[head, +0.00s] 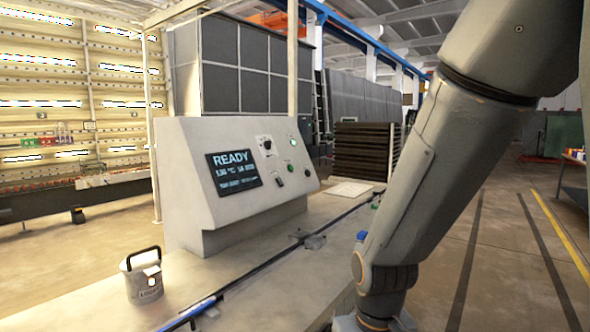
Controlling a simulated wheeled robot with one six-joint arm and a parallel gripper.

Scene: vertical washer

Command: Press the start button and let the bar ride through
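A sloped light-grey control panel (190,190) stands on the bench in the head view. Its screen (233,173) reads READY with smaller lines below. A green button (291,167) sits on the panel's right part, with a dark knob, a dark switch and a small light around it. I take the green one as the start button, but its label is too small to read. A long dark bar or rail (268,262) runs along the bench in front of the panel; I cannot tell which. My arm fills the right side; my gripper is out of view.
A blue-tipped piece (193,315) lies at the bottom edge. Small clamps (314,241) sit along the rail. Floor at right is open, with dark and yellow lines.

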